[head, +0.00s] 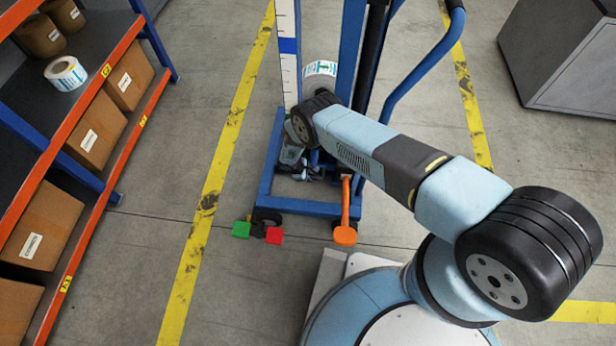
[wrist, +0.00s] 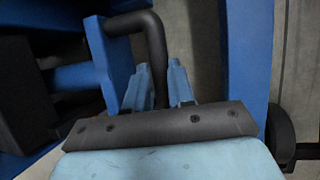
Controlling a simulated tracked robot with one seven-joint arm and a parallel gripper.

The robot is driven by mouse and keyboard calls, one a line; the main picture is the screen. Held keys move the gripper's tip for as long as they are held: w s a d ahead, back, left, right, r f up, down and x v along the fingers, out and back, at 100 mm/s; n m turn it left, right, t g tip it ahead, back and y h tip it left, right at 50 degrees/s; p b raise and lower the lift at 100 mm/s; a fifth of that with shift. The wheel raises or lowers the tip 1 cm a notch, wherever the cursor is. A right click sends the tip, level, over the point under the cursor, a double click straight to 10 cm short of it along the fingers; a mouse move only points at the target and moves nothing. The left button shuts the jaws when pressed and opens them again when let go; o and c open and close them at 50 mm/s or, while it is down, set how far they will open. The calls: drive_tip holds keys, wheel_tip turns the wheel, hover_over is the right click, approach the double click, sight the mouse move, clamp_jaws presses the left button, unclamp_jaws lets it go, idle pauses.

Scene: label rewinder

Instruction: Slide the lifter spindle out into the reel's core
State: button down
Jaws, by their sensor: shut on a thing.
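The blue lifter (head: 345,60) stands ahead of me. A white label reel (head: 321,69) shows partly at its mast, its lower part hidden behind my arm. I cannot make out the spindle or its fit in the core. In the wrist view, a black bent bar (wrist: 152,40) joins a blue plate (wrist: 117,62), with a blue cylinder (wrist: 72,78) to its left. My gripper (wrist: 159,70) has its two light-blue fingers on either side of the bar's downward leg and is shut on it. In the head view the gripper is low at the lifter, mostly hidden by my arm.
An orange-tipped lever (head: 345,234) and green (head: 241,229) and red (head: 274,235) pedals stick out at the lifter's base. A shelf (head: 98,75) with boxes and another reel (head: 66,73) stands left. A grey cabinet (head: 565,50) is at right. The floor between shelf and lifter is clear.

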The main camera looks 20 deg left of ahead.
drive_tip(key=shift+w+d+r, duration=0.1)
drive_tip(key=shift+w, duration=0.35)
drive_tip(key=c, duration=1.4)
unclamp_jaws()
drive_tip(key=shift+o, duration=0.8)
drive_tip(key=shift+s, duration=0.1)
drive_tip(key=v, duration=1.3)
drive_tip(key=shift+r, duration=0.25)
drive_tip(key=shift+s, duration=0.1)
